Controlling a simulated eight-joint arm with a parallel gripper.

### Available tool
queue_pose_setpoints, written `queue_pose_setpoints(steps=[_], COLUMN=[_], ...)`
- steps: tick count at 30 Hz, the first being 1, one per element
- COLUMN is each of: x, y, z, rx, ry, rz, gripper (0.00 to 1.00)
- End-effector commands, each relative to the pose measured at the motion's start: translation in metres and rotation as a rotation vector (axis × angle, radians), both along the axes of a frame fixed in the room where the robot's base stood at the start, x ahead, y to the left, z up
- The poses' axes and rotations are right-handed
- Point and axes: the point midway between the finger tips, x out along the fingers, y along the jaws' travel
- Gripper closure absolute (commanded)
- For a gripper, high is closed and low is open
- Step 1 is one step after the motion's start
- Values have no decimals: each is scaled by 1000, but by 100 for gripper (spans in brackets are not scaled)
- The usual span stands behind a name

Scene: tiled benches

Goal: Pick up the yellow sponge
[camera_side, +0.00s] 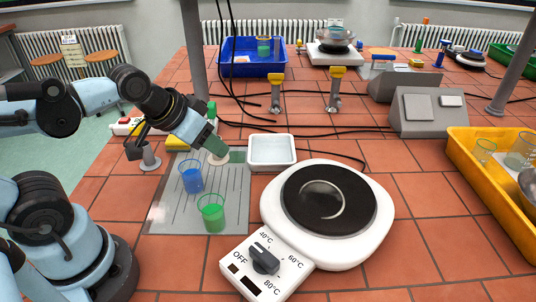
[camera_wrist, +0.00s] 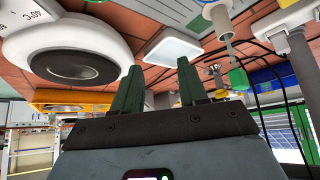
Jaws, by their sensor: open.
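A flat yellow piece (camera_side: 176,143), which looks like the sponge, lies at the back left of the grey ribbed mat (camera_side: 172,212) in the side view. My arm partly hides it. My gripper (camera_side: 222,150) is above the back of the mat, to the right of the yellow piece, pointing down and right. In the wrist view my gripper's two green fingers (camera_wrist: 159,65) stand apart with nothing between them.
A blue beaker (camera_side: 192,180) and a green beaker (camera_side: 212,216) stand on the mat. A white tray (camera_side: 272,166) is right of my gripper, with a white hotplate (camera_side: 377,236) in front. A yellow crate (camera_side: 468,170) is far right, a blue crate (camera_side: 281,70) behind.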

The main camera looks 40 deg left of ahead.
Motion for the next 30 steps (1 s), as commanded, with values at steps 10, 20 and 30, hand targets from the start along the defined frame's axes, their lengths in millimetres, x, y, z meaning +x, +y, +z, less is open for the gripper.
queue_pose_setpoints(steps=[10, 20, 30], x=[0, 0, 3], y=[0, 0, 16], z=[0, 0, 4], rx=[0, 0, 9], ry=[0, 0, 56], rz=[0, 0, 41], gripper=[45, 0, 0])
